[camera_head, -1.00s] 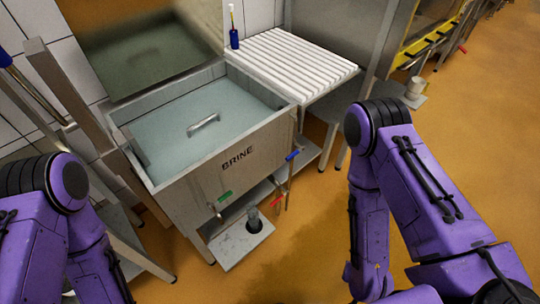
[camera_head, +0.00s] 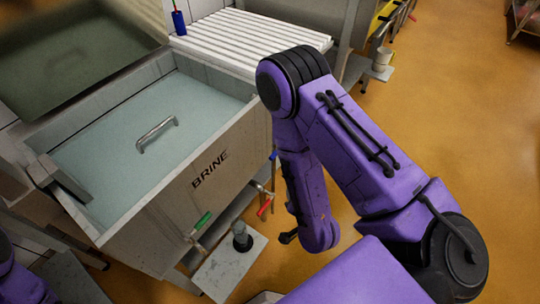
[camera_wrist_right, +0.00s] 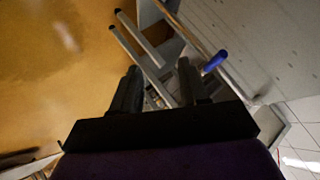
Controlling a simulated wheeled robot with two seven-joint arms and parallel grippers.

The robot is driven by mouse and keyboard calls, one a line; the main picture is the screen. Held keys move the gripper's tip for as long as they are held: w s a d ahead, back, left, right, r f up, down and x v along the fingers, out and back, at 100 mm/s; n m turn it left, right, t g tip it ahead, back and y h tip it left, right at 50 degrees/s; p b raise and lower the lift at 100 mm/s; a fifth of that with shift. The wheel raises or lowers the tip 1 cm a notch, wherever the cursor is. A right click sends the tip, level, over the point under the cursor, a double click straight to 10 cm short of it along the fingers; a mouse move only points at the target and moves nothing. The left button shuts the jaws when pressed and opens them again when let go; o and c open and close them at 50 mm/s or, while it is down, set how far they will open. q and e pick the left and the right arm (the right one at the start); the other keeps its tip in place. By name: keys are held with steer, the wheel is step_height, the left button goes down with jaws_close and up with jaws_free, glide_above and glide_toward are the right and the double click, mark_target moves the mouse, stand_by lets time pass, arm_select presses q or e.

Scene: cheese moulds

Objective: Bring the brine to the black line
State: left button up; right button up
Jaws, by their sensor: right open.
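The steel tank marked BRINE (camera_head: 225,190) stands at the left in the head view, filled with pale blue-green brine (camera_head: 110,155). A metal handle (camera_head: 157,133) shows at the brine's surface. I cannot make out a black line. A green-handled valve (camera_head: 201,224) and a red-handled valve (camera_head: 264,207) are low on the tank's front. A blue handle shows in the right wrist view (camera_wrist_right: 214,61), just beyond and right of my right gripper (camera_wrist_right: 158,80), which is open and empty. In the head view my right arm mostly hides that gripper. My left gripper is out of view.
A white slatted rack (camera_head: 245,35) adjoins the tank's far side. A pale plate with a dark upright cylinder (camera_head: 242,240) lies below the valves. A raised lid (camera_head: 75,50) stands behind the tank. Orange floor to the right is open.

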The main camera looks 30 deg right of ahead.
steer(key=w+d+m+t+h+b, duration=0.1)
steer(key=w+m+t+b, duration=0.1)
steer(key=w+m+b, duration=0.2)
steer(key=w+r+m+t+h+b, duration=0.1)
steer(key=w+m+t+b, duration=0.2)
steer(key=w+b, duration=0.4)
steer(key=w+d+m+t+h+b, duration=0.1)
steer(key=w+m+t+b, duration=0.2)
steer(key=w+b, duration=0.3)
steer(key=shift+d+r+m+b, duration=0.3)
steer(key=shift+m+b, duration=0.5)
steer(key=shift+b, duration=0.75)
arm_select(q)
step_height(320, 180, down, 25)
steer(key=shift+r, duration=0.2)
arm_select(e)
steer(key=shift+w+d, duration=0.2)
steer(key=shift+w, duration=0.15)
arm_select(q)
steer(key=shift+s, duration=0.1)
arm_select(e)
jaws_close()
